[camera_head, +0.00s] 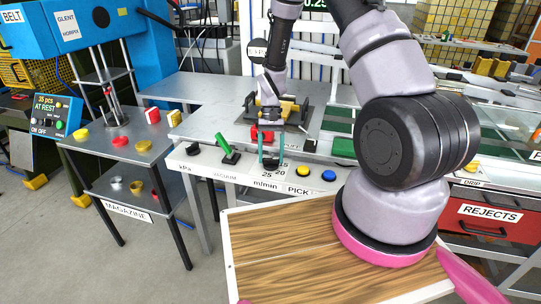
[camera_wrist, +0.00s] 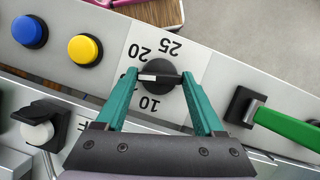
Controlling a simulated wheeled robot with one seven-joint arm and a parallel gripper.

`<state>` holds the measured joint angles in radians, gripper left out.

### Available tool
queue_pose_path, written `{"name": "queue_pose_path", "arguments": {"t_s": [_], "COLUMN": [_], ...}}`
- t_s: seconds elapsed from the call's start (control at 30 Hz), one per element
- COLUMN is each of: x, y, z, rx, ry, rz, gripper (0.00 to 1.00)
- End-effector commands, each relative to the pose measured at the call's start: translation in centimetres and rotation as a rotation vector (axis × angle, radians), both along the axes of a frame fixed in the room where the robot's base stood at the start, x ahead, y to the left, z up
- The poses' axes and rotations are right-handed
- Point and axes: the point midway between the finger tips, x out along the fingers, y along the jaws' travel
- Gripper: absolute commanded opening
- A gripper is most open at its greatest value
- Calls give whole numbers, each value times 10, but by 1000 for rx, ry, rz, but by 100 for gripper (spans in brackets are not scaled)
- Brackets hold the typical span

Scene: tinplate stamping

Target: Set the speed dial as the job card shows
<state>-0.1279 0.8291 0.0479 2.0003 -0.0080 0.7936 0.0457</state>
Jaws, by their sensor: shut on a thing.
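The speed dial (camera_wrist: 160,65) is a round black knob with a raised grip bar on a white scale plate (camera_wrist: 196,60). In the wrist view 10, 20 and 25 show around it, upside down. A white mark on the bar points left in that view, between 10 and 20; the scale there is hidden behind a finger. My gripper (camera_wrist: 159,76) has its two teal fingers closed on the ends of the bar. In the head view my gripper (camera_head: 269,162) is at the panel above the "m/min" label; the knob is hardly visible there. I cannot make out a job card.
A yellow button (camera_head: 302,171) and a blue button (camera_head: 329,175) sit right of the dial in the head view. A green lever (camera_head: 229,150) stands close on its left. A wooden-topped surface (camera_head: 290,245) lies in front. The magazine stand (camera_head: 122,150) is at left.

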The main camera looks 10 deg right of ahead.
Motion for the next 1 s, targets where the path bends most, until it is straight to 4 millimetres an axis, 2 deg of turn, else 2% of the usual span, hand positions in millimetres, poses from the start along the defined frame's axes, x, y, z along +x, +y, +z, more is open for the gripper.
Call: {"name": "queue_pose_path", "arguments": {"t_s": [0.2, 0.5, 1.0], "x": [1, 0, 0], "y": [-2, -2, -2], "z": [1, 1, 1], "rx": [1, 1, 1], "ry": [-2, -3, -3], "rz": [-182, -359, -437], "gripper": [14, 14, 14]}}
